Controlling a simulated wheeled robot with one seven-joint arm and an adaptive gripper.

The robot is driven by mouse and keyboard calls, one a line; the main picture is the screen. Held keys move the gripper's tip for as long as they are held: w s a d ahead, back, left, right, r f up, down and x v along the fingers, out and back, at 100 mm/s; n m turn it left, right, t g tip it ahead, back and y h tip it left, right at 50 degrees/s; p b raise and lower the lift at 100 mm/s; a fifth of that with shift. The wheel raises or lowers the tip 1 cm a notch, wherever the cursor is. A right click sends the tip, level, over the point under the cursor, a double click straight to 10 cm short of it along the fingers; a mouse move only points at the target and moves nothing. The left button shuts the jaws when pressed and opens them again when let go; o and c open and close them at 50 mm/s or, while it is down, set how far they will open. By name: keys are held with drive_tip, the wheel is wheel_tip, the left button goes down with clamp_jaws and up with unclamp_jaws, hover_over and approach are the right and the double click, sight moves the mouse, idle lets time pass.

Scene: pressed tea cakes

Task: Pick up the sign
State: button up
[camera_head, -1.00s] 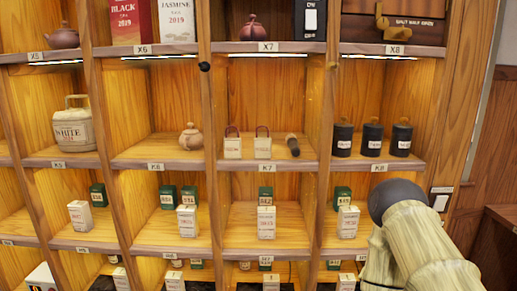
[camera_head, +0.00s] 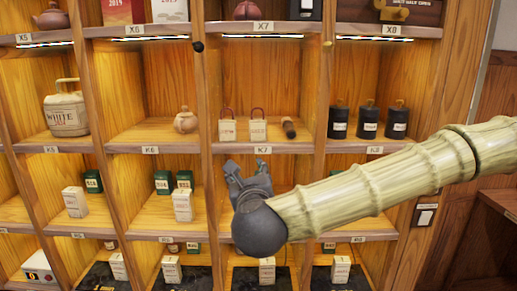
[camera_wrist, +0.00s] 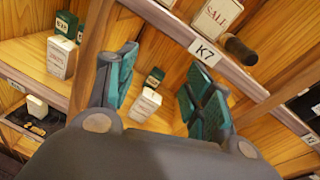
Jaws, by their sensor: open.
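Two small white pieces with red handles stand in the compartment above the K7 label (camera_head: 263,150): a left one (camera_head: 227,130) and a right one (camera_head: 258,130). My gripper (camera_head: 247,172) is open and empty, in front of the compartment below K7. Its teal-padded fingers (camera_wrist: 165,65) are spread, below the SALE piece and apart from it.
A dark cylinder (camera_head: 289,128) lies right of the white pieces. Black canisters (camera_head: 368,121) stand in the compartment to the right, a teapot (camera_head: 186,120) to the left. Upright dividers and shelf edges bound each compartment. A white box (camera_wrist: 145,105) shows between my fingers, farther back.

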sight(258, 126)
wheel_tip(258, 126, up, 9)
drive_tip(key=d+m+t+h, duration=0.1)
drive_tip(key=d+m, duration=0.2)
drive_tip(key=m, duration=0.1)
drive_tip(key=w, duration=0.1)
drive_tip(key=w+p, duration=0.1)
drive_tip(key=w, duration=0.1)
drive_tip(key=w+p, duration=0.1)
drive_tip(key=shift+w+a+f, duration=0.2)
drive_tip(key=shift+w+a, duration=0.15)
drive_tip(key=shift+a, duration=0.05)
drive_tip(key=shift+w+r+p, duration=0.35)
drive_tip(key=shift+w+p, duration=0.3)
drive_tip(key=shift+p, duration=0.05)
drive_tip(key=w+p, duration=0.2)
drive_tip(key=w, duration=0.1)
drive_tip(key=shift+d+r, duration=0.1)
drive_tip(key=shift+r, duration=0.05)
drive_tip(key=shift+w+f, duration=0.2)
drive_tip(key=shift+w, duration=0.3)
drive_tip(key=c, duration=0.8)
